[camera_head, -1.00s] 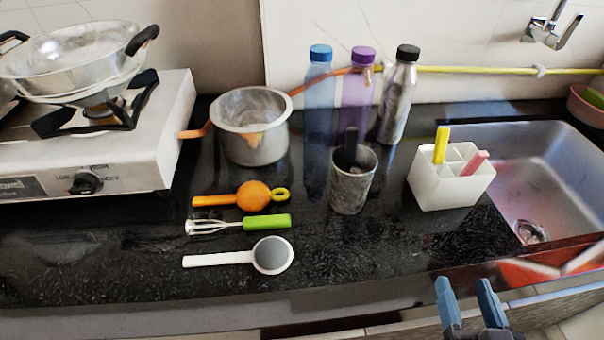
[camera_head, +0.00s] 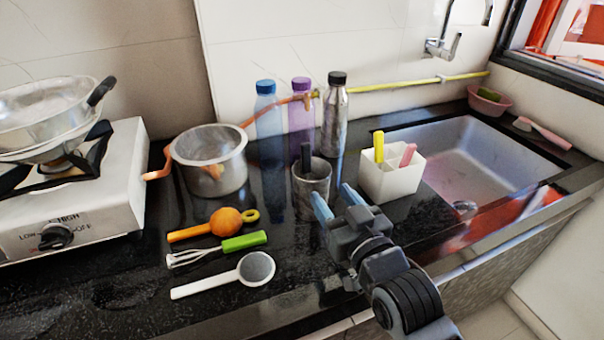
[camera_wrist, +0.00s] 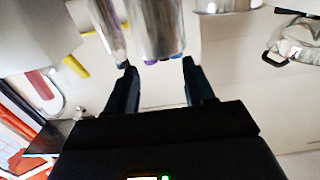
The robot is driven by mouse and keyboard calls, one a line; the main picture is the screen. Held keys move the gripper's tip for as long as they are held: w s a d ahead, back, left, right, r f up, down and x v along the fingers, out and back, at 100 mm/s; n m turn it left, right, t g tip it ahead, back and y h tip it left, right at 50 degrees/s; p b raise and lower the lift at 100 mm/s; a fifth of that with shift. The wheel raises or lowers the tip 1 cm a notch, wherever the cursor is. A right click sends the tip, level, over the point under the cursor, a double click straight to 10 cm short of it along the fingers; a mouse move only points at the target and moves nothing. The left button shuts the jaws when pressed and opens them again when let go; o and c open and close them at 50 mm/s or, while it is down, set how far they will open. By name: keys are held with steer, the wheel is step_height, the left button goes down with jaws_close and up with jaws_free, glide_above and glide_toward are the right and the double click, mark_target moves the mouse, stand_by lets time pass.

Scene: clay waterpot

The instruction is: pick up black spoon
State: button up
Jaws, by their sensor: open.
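The black spoon (camera_head: 306,155) stands upright in a grey metal cup (camera_head: 311,184), with only its dark upper end showing above the rim. My gripper (camera_head: 335,195) is open and empty, its blue-tipped fingers in front of the cup and slightly right of it in the head view. In the wrist view, which looks upside down, my gripper (camera_wrist: 160,66) has its two dark fingers apart with a shiny metal cylinder (camera_wrist: 155,25), likely the cup, beyond them. I cannot make out the spoon there. Whether a finger touches the cup is unclear.
A white holder (camera_head: 392,182) with yellow and pink handles stands right of the cup, before the sink (camera_head: 460,165). Several bottles (camera_head: 334,120) stand behind. The stove (camera_head: 75,215) is far left.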

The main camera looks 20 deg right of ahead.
mark_target(307, 153)
steer(key=w+r, duration=0.2)
steer(key=w, duration=0.1)
steer(key=shift+w+r, duration=0.1)
steer(key=shift+w, duration=0.15)
steer(key=w+p, duration=0.1)
steer(key=w, duration=0.6)
steer(key=shift+w, duration=0.25)
jaws_close()
